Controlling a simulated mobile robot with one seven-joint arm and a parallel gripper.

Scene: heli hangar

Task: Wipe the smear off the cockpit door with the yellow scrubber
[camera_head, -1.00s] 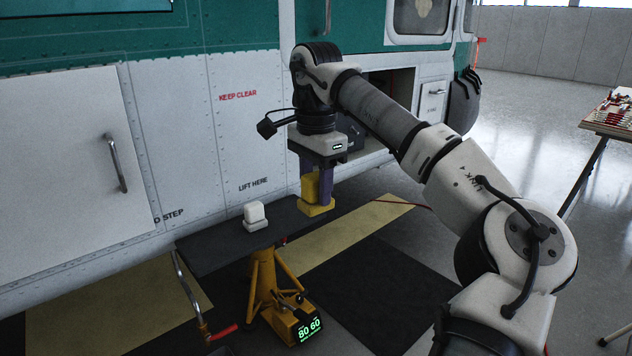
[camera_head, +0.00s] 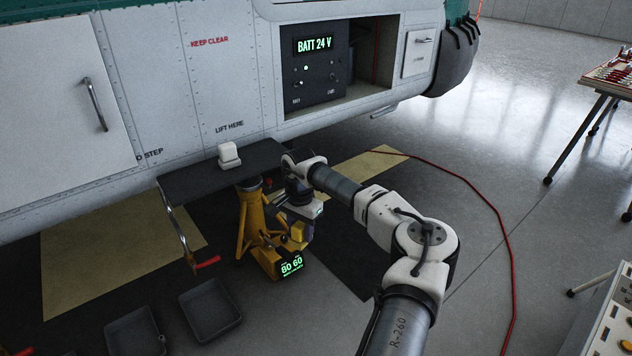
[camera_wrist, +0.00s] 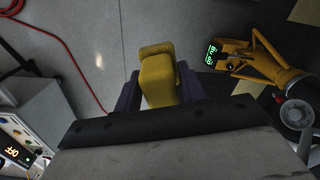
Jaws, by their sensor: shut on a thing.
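My gripper (camera_head: 295,238) is shut on the yellow scrubber (camera_head: 298,230), low in front of the helicopter and beside the yellow jack. In the wrist view the scrubber (camera_wrist: 157,80) is a yellow block between the two purple fingers (camera_wrist: 160,98), with its end sticking out past them. It appears to touch nothing else.
A dark shelf (camera_head: 190,184) bearing a white block (camera_head: 228,155) stands by the hull. The yellow jack (camera_head: 252,225), reading 80 60, is close to my gripper. Dark trays (camera_head: 210,310) lie at lower left. A red hose (camera_head: 500,220) crosses the open floor at right.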

